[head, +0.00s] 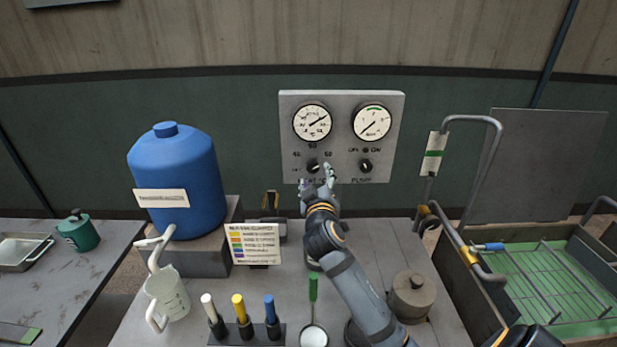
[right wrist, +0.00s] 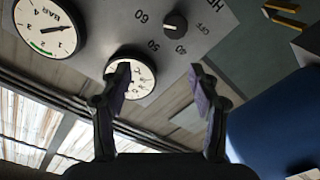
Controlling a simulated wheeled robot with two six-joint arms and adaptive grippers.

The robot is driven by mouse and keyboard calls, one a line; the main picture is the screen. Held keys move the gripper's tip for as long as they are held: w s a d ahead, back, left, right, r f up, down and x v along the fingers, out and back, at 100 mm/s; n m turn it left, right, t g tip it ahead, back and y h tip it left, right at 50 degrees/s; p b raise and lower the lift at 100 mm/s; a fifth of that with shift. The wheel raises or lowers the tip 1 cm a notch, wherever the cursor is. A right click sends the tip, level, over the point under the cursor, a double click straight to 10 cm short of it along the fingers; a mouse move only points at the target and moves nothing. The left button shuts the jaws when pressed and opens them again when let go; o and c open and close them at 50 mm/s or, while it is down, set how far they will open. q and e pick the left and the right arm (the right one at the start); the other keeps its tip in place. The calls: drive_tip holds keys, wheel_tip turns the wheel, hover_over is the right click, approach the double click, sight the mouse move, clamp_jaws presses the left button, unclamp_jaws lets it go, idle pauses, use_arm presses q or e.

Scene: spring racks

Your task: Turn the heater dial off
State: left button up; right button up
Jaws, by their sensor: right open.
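The heater dial (head: 312,167) is a small black knob at the lower left of the grey wall panel (head: 342,105). It also shows near the top of the right wrist view (right wrist: 175,25), ringed by OFF, 40, 50 and 60. Its pale mark seems to lie on the side away from OFF; the exact setting is hard to read. My right gripper (head: 318,182) is just below and in front of the dial in the head view. In the right wrist view its fingers (right wrist: 160,84) are apart and empty, with the dial beyond the fingertips. My left gripper is not in view.
The pump knob (head: 365,166) sits right of the heater dial, below a gauge (head: 372,122). A blue tank (head: 180,180) stands to the left. Several marker-like tools (head: 241,315) and a lidded pot (head: 411,296) stand on the table. A metal rail (head: 490,165) rises at the right.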

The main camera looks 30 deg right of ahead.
sight(313, 168)
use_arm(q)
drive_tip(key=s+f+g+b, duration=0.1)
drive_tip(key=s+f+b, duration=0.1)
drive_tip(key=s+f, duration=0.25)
use_arm(e)
drive_tip(key=w+d+f+p, duration=0.1)
drive_tip(key=w, duration=0.2)
drive_tip(key=w+d+f+p, duration=0.1)
drive_tip(key=w+d, duration=0.1)
drive_tip(key=w, duration=0.1)
drive_tip(key=w+d+f+p, duration=0.1)
drive_tip(key=w+d, duration=0.1)
drive_tip(key=w, duration=0.1)
drive_tip(key=shift+f, duration=0.2)
drive_tip(key=shift+w, duration=0.25)
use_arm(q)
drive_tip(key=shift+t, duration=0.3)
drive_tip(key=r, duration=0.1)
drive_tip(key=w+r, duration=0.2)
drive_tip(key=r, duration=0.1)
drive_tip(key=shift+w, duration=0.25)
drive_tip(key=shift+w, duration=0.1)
use_arm(e)
drive_tip(key=shift+d, duration=0.1)
drive_tip(key=shift+c, duration=0.9)
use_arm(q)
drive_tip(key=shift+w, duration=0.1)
use_arm(e)
drive_tip(key=c, duration=1)
